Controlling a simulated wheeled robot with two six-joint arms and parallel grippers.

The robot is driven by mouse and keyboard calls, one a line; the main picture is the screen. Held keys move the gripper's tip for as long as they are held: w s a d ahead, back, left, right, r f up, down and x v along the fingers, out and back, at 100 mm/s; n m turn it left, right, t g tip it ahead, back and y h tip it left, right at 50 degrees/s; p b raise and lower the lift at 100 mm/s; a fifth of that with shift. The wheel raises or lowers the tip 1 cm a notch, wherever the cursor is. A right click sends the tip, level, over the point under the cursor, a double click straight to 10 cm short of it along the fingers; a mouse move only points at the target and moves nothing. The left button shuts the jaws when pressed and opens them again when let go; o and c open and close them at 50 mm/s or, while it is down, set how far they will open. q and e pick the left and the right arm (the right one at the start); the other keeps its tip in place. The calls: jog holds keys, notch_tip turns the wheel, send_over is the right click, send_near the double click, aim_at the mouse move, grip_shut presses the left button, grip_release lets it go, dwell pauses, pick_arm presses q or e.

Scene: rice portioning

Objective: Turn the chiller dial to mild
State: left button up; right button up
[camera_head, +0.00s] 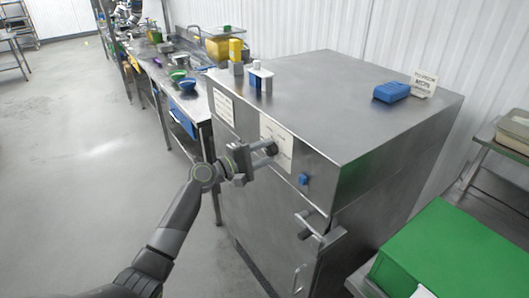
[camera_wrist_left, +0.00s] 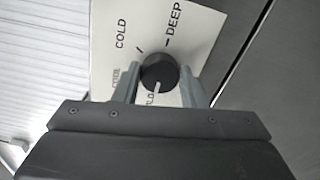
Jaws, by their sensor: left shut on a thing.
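The chiller is a large steel cabinet (camera_head: 385,140) in the middle of the head view. Its black round dial (camera_head: 272,149) sits on a white label plate (camera_head: 284,133) high on the front face. My left gripper (camera_head: 263,154) is shut on the dial, one finger on each side. In the left wrist view the dial (camera_wrist_left: 159,72) sits between the fingers, and its white pointer line points down the picture towards a partly hidden word ending in "LD". "COLD" and "DEEP" read clearly on the label plate (camera_wrist_left: 185,22); another word by the left finger is partly covered. My right gripper is out of view.
A blue block (camera_head: 391,92) and a small sign (camera_head: 424,82) stand on the chiller top, with bottles (camera_head: 236,52) at its back left edge. A door handle (camera_head: 312,226) sticks out below. A green box (camera_head: 455,255) is at the lower right. The left floor is clear.

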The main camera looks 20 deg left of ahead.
pick_arm(q)
jog(key=shift+f, duration=0.1)
jog(key=o, duration=1)
jog(key=shift+b+v, duration=2.85)
jog(key=shift+v, duration=5.9)
